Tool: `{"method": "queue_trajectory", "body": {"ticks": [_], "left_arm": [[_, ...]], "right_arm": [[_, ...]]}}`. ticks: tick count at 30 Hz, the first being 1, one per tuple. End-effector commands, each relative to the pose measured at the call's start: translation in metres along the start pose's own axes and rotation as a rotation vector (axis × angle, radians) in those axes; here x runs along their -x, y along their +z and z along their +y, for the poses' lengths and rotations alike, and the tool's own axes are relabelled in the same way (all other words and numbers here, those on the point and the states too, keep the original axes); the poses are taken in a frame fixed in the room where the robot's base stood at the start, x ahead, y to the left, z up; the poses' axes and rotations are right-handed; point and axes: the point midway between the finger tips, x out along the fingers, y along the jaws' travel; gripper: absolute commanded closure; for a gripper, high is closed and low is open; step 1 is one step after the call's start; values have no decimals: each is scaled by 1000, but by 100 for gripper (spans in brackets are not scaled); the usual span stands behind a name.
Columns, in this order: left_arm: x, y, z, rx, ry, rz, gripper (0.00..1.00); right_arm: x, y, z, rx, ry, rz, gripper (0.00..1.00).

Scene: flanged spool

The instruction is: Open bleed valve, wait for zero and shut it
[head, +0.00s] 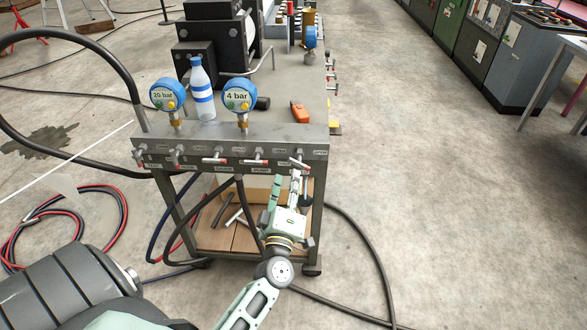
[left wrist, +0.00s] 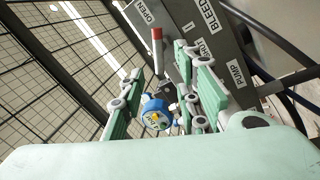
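The bleed valve (head: 298,163) is the rightmost valve on the front of the grey manifold (head: 240,142). Its red-tipped lever (left wrist: 157,38) shows in the left wrist view near the OPEN label (left wrist: 147,12) and the BLEED label (left wrist: 211,15). My left gripper (head: 289,183) is open just below and in front of this valve. In the left wrist view its fingers (left wrist: 164,72) stand apart, and the lever shows between them, near the tips; I cannot tell whether they touch it. Two blue gauges read "20 bar" (head: 167,95) and "4 bar" (head: 239,95). My right gripper is not in view.
A bottle (head: 202,90) stands behind the gauges, with an orange tool (head: 299,113) on the cart to its right. Other valves (head: 214,160) line the manifold to the left. Black hoses (head: 365,250) run on the floor. The floor to the right is mostly clear.

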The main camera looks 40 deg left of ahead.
Motion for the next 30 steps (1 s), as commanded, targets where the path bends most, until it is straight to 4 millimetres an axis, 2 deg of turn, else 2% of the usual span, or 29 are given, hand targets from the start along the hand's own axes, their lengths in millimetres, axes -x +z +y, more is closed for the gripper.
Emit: {"method": "queue_trajectory", "body": {"ticks": [3,9,30], "left_arm": [[24,0,-1,0,-2,-1,70],[44,-1,0,0,0,1,70],[47,-1,0,1,1,2,70]], "right_arm": [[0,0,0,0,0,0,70],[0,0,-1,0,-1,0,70],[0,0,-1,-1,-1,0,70]]}}
